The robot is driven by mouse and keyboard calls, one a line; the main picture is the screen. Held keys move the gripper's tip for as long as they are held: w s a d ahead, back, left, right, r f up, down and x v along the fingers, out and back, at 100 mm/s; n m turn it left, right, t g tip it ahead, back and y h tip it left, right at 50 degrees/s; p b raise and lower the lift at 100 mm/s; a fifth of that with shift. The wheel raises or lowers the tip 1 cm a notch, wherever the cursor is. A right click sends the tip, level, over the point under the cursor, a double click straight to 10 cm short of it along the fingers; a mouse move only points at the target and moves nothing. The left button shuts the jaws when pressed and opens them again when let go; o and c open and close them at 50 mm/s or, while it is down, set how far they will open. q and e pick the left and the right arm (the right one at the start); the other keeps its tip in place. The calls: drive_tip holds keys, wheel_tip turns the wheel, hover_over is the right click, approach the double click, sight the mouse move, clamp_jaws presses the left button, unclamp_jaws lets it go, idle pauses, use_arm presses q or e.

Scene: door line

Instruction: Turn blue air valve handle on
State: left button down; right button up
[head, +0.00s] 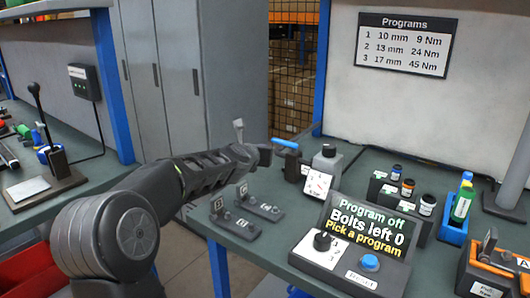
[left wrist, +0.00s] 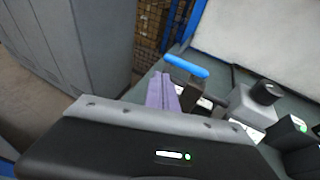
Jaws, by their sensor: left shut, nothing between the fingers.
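The blue valve handle (head: 286,143) sits at the left end of the air unit on the bench. It lies roughly level, pointing left and slightly away, above a dark valve body. It also shows in the left wrist view (left wrist: 186,66), just beyond my fingers. My left gripper (head: 264,152) is shut and empty, just left of the handle; whether it touches is unclear. In the left wrist view my shut left gripper (left wrist: 164,92) shows as purple-grey fingers in front of the valve body. A white gauge (head: 317,185) and a grey regulator (head: 327,165) with a black knob stand right of the valve. My right gripper is out of view.
A control box (head: 350,245) reads "Program off, Bolts left 0, Pick a program". Two dark labelled blocks (head: 236,224) lie below my forearm. Small jars (head: 408,187) and a blue bottle holder (head: 453,230) stand to the right. A blue post (head: 321,70) rises behind the valve.

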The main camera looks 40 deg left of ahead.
use_arm(q)
drive_tip(key=s, duration=0.2)
drive_tip(key=s+r, duration=0.1)
drive_tip(key=s, duration=0.2)
drive_tip(key=s+r, duration=0.1)
drive_tip(key=s, duration=0.2)
drive_tip(key=shift+r+b, duration=0.25)
drive_tip(key=shift+b, duration=0.1)
